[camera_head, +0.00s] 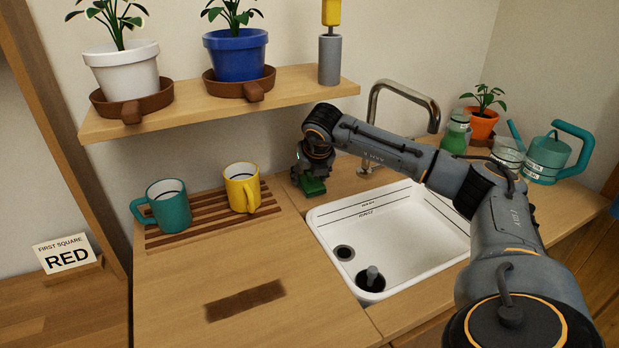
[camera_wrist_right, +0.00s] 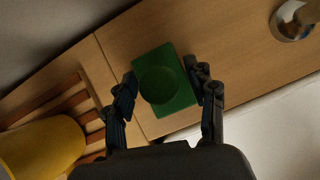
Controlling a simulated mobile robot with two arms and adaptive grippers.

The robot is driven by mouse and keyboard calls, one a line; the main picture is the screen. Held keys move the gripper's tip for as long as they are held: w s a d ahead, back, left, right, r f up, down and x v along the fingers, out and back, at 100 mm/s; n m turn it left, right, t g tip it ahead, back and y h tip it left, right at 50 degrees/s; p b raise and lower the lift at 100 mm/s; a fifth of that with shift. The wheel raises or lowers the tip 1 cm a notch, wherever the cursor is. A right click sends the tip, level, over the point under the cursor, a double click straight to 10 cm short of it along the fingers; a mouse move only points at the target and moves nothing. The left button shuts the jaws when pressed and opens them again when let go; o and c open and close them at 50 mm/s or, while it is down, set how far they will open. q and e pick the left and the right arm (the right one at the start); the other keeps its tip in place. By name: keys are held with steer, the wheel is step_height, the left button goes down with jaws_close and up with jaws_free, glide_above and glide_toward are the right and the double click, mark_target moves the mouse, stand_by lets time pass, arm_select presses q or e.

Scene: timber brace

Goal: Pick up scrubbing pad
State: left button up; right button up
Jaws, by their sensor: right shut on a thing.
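The scrubbing pad (camera_head: 314,187) is a small green block on the wooden counter behind the sink's left corner. In the right wrist view the pad (camera_wrist_right: 180,98) is a green rectangle with a round feature on top. My right gripper (camera_head: 308,177) comes down over it from above, and its two dark fingers (camera_wrist_right: 162,92) are shut on the pad, one at each side. Whether the pad touches the counter is hard to tell. My left gripper is not in view.
A yellow mug (camera_head: 241,190) and a teal mug (camera_head: 168,207) stand on a slatted rack left of the pad. The white sink (camera_head: 410,230) lies in front, with the faucet (camera_head: 374,110) to the right. A shelf (camera_head: 190,113) with potted plants hangs above.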

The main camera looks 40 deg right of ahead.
steer(key=s+a+r, duration=0.3)
steer(key=s, duration=0.3)
steer(key=s+a+r, duration=0.3)
steer(key=s+r, duration=0.1)
steer(key=s, duration=0.2)
steer(key=shift+a+r, duration=0.3)
